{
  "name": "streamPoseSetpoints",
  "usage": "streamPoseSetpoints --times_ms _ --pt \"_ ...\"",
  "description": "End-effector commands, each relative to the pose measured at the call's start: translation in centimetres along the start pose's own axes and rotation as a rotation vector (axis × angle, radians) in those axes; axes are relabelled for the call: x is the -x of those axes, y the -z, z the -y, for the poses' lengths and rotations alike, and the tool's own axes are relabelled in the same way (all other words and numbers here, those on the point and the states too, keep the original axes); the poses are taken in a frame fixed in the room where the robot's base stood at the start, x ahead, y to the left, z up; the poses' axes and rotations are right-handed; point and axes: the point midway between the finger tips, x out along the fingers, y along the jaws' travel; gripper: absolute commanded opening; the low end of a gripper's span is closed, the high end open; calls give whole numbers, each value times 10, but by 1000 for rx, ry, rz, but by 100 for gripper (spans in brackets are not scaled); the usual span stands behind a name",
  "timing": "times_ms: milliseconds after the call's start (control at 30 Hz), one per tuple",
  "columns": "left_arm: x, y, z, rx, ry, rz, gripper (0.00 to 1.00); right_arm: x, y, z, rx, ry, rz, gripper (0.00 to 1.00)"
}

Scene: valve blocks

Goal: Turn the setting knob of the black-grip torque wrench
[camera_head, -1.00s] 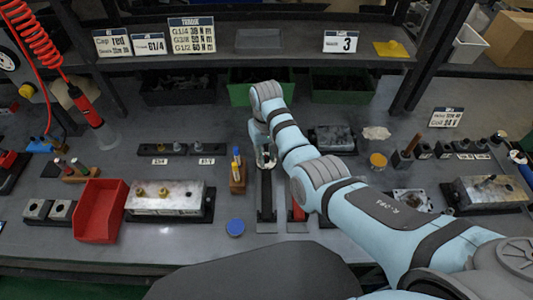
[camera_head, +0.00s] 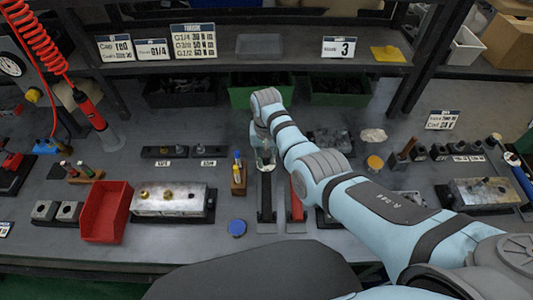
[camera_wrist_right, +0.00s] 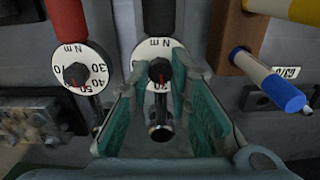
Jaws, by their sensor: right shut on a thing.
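The black-grip torque wrench (camera_head: 266,203) lies on the bench in the head view, its grip toward me. In the right wrist view, its black grip (camera_wrist_right: 158,16) runs up to a round white dial (camera_wrist_right: 159,46) marked N m. The dark setting knob (camera_wrist_right: 160,71) is at the dial's middle. My right gripper (camera_wrist_right: 161,82) has its teal pads closed on either side of this knob; it also shows at the wrench's far end in the head view (camera_head: 264,160). My left gripper is not in view.
A red-grip torque wrench (camera_head: 297,205) lies close on the right, with its own dial (camera_wrist_right: 82,68). A wooden holder (camera_head: 238,180) with yellow and blue tools stands close on the left. A metal valve block (camera_head: 170,200) and red bin (camera_head: 106,212) are farther left.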

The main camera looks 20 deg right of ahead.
Motion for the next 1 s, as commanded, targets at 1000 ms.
streamPoseSetpoints --times_ms 1000 --pt "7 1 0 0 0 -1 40 0 1 0 -151 1 -2 39"
